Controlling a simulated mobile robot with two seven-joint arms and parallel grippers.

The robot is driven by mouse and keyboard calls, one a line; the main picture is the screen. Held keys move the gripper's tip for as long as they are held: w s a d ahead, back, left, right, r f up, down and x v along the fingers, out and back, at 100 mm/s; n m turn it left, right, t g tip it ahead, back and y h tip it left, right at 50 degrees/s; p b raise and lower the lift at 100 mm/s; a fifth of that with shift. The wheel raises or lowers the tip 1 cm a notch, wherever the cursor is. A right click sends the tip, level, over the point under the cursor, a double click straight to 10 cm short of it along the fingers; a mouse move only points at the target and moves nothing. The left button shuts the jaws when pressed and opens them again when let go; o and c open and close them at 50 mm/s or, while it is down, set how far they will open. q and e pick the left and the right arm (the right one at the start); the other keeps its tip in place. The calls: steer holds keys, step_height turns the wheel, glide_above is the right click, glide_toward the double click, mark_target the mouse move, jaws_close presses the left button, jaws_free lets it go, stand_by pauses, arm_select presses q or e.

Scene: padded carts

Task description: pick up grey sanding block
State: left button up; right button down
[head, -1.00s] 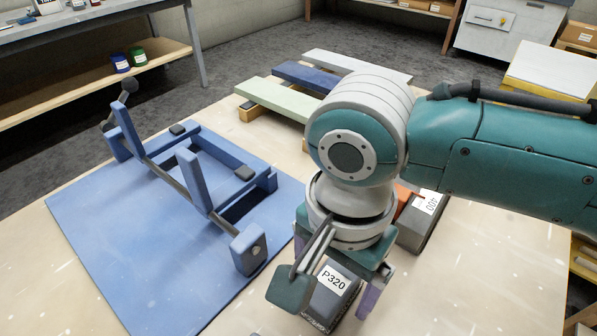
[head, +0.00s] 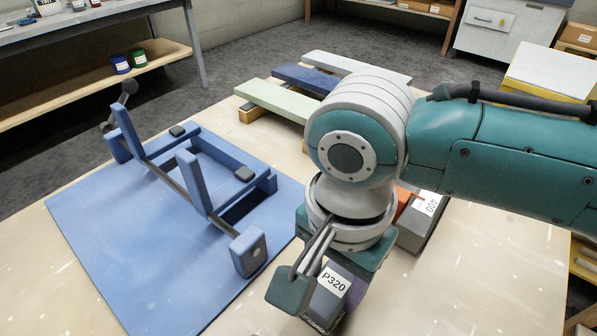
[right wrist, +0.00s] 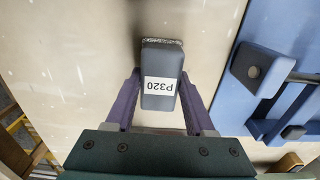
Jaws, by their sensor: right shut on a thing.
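A grey sanding block (head: 325,303) with a white "P320" label is at the front of the pale table, right of the blue mat. My right gripper (head: 322,298) points down over it and is shut on it. In the right wrist view, the sanding block (right wrist: 162,60) is between the two purple fingers of my right gripper (right wrist: 160,80). The block's underside is hidden, and I cannot tell whether it touches the table. My left gripper is not in view.
A second grey block (head: 420,225) labelled "400", with an orange part beside it, sits behind my right gripper. A blue clamp frame (head: 197,182) stands on the blue mat (head: 110,255). Painted boards (head: 283,103) lie at the back. The front right table is clear.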

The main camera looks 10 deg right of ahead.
mark_target(333, 281)
steer(key=shift+r, duration=0.1)
step_height(333, 281, up, 20)
steer(key=p, duration=0.6)
steer(key=shift+p, duration=0.3)
